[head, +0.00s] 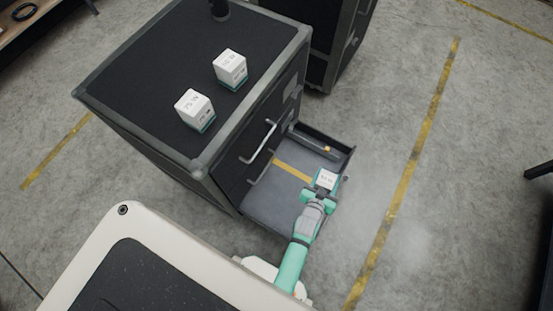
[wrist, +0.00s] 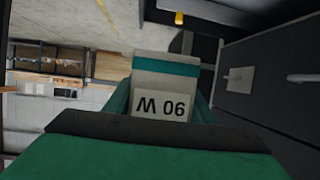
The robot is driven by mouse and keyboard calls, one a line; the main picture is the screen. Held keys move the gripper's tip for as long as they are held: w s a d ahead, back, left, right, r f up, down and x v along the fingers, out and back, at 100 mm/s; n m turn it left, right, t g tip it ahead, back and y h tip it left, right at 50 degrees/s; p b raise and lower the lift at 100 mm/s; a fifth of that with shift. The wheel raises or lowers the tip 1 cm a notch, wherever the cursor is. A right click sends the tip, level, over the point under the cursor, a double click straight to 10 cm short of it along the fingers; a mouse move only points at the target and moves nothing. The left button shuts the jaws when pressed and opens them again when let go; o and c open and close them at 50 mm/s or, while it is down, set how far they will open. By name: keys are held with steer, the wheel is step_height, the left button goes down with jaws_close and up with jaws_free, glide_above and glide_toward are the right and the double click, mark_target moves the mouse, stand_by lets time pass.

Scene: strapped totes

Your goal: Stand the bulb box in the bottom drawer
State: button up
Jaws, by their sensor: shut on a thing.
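The bulb box (head: 326,179) is white with a teal band. It is held in my gripper (head: 320,190) at the right part of the open bottom drawer (head: 262,208) in the head view. In the wrist view the box (wrist: 163,105) reads "06 W" upside down between the teal fingers, which are shut on it. I cannot tell whether the box touches the drawer floor. The drawer is pulled out of the dark cabinet (head: 190,160) and has a yellow strip (head: 292,171) across its floor.
Two similar white boxes stand on the cabinet top, one farther back (head: 230,67) and one nearer (head: 194,108). A second dark cabinet (head: 338,45) stands behind. A closed drawer with a metal handle (head: 259,142) is above the open one. Concrete floor to the right is clear.

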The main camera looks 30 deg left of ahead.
steer(key=s+f+n+y, duration=0.3)
steer(key=s+f, duration=0.3)
steer(key=f, duration=0.2)
steer(key=shift+g+y, duration=0.4)
steer(key=shift+g, duration=0.1)
steer(key=s+a+f, duration=0.2)
steer(key=a+f, duration=0.1)
steer(key=f, duration=0.1)
steer(key=s+a+f, duration=0.3)
steer(key=a+f, duration=0.1)
steer(key=s+a+f, duration=0.2)
steer(key=a+f, duration=0.2)
steer(key=shift+s+f, duration=0.25)
steer(key=shift+f, duration=0.7)
